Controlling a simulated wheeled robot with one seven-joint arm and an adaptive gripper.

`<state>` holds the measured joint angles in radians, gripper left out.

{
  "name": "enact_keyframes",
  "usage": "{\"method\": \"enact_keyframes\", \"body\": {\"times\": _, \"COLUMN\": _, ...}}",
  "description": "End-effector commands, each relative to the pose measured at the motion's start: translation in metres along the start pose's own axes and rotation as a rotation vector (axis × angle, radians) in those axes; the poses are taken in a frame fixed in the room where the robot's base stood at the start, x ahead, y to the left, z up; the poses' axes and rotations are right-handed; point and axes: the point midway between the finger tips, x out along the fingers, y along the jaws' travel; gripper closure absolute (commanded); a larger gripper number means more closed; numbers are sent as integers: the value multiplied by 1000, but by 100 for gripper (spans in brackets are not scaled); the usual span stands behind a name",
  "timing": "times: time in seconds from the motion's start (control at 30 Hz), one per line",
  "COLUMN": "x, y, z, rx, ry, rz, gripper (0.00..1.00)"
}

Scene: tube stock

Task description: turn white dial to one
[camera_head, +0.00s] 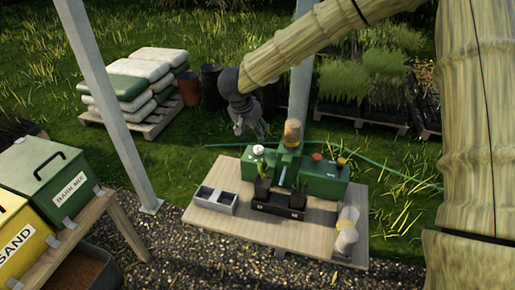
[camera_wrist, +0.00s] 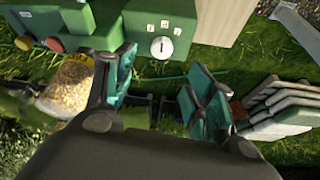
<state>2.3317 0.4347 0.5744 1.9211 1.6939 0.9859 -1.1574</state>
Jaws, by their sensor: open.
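The white dial (camera_head: 258,150) sits at the left end of the green machine (camera_head: 322,182) on the wooden table. In the wrist view the dial (camera_wrist: 162,47) is a round white knob with a short dark upright mark on its face. Several small white labels (camera_wrist: 164,25) lie in an arc beside it; their figures are too small to read surely. My gripper (camera_head: 255,130) is open and empty, above and to the left of the dial in the head view, apart from it. In the wrist view its teal-padded fingers (camera_wrist: 160,95) are spread, with the dial beyond them.
A jar of yellowish material (camera_head: 292,134) stands on the machine, close to a finger in the wrist view. A black tray (camera_head: 278,203), a grey two-part bin (camera_head: 215,201) and a clear-looking container (camera_head: 345,238) share the table. A metal post (camera_head: 301,85) rises behind.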

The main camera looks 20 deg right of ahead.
Motion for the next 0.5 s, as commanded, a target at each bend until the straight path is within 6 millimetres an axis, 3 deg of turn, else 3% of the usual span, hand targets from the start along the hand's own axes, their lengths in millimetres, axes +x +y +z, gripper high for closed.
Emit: {"method": "enact_keyframes", "body": {"times": 0.5, "x": 76, "y": 1, "z": 1, "rx": -2, "ry": -2, "rz": 3, "gripper": 45}}
